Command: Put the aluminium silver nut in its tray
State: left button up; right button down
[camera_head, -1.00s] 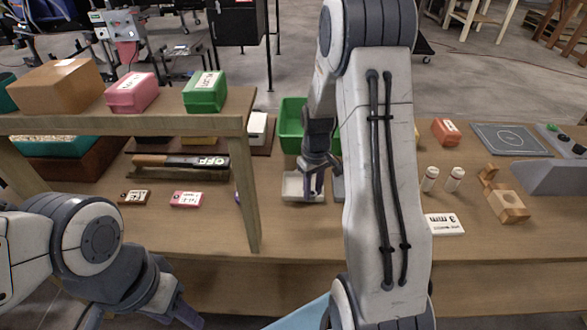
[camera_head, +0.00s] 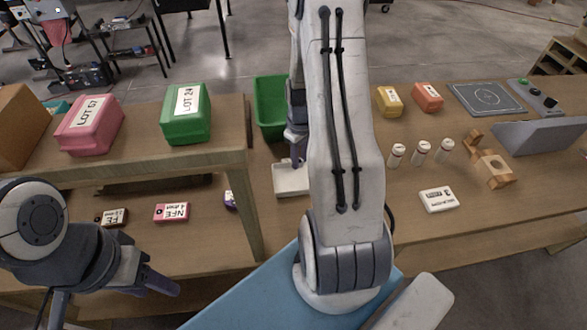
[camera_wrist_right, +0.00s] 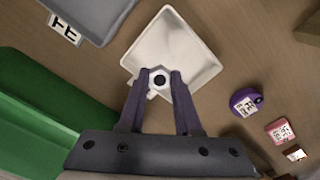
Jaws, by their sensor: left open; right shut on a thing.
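The silver nut, with a dark hole, shows between my right fingertips in the right wrist view (camera_wrist_right: 160,90). My right gripper (camera_wrist_right: 161,76) is shut on it, over the near corner of a white square tray (camera_wrist_right: 195,45). Whether the nut touches the tray I cannot tell. In the head view the right gripper (camera_head: 298,158) is at the white tray (camera_head: 291,190); my right arm hides part of that area, and the nut cannot be made out. My left gripper (camera_head: 160,282) is open and empty at the lower left, off the table's front edge.
A green bin (camera_head: 269,105) stands behind the tray. A grey tray with a label (camera_wrist_right: 95,15) lies beside it. Labelled pieces, a pink one (camera_head: 172,212) and a purple one (camera_wrist_right: 243,102), lie left of the tray. A shelf with pink and green boxes (camera_head: 186,117) stands at left.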

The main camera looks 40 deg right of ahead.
aim_at(295, 180)
jog(key=shift+a+f, duration=0.55)
jog(key=shift+a, duration=0.35)
jog(key=shift+a+f, duration=0.1)
jog(key=shift+f, duration=0.2)
notch_tip(295, 180, down, 3)
jog(key=shift+s+f+p, duration=0.1)
jog(key=shift+p, duration=0.55)
jog(key=shift+f, duration=0.15)
jog(key=shift+f, duration=0.2)
jog(key=c, duration=0.6)
grip_release()
jog(key=shift+r, duration=0.1)
